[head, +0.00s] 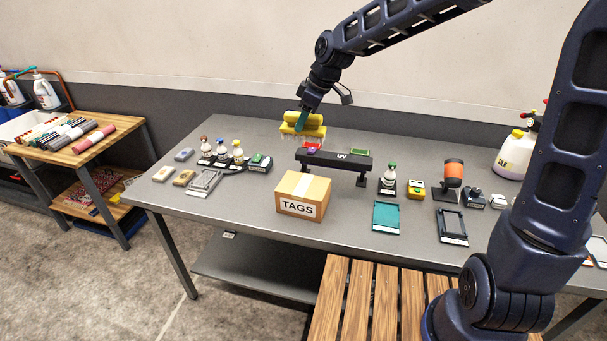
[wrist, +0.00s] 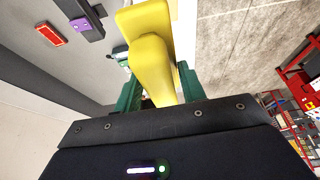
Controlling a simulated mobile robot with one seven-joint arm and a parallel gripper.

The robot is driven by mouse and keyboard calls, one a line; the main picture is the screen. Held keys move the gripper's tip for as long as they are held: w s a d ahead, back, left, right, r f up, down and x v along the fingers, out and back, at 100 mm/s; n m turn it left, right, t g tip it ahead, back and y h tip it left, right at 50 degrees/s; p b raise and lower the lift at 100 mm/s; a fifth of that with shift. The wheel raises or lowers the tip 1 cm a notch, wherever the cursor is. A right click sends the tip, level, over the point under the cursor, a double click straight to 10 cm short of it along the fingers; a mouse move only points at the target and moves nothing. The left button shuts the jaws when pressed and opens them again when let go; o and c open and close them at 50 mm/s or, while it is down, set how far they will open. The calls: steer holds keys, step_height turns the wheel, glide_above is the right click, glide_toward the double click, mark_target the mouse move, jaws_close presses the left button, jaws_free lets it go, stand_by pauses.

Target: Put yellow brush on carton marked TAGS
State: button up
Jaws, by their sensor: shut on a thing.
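The yellow brush (head: 303,129) is at the back of the grey table in the head view, with its pale bristles facing down. My gripper (head: 301,122) is shut on it from above; I cannot tell whether the bristles touch the table. In the wrist view the brush's yellow body (wrist: 150,55) sits between my green fingers (wrist: 158,92). The carton marked TAGS (head: 305,188) is a closed brown box with a taped top, near the table's front edge. Its top is bare. It stands in front of the brush, nearer the camera.
A low black stand (head: 335,161) with a red and a green item on it is between brush and carton, to the right. Small bottles (head: 221,148) stand on the left. A teal tray (head: 386,217) lies right of the carton. A slatted wooden bench (head: 370,300) is in front.

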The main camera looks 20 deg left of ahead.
mark_target(319, 139)
step_height(319, 139, down, 17)
steer(key=shift+r, duration=0.1)
stand_by(0.5)
steer(key=shift+f, duration=0.2)
steer(key=o, duration=1.1)
steer(key=shift+c, duration=0.2)
steer(key=shift+v, duration=6.15)
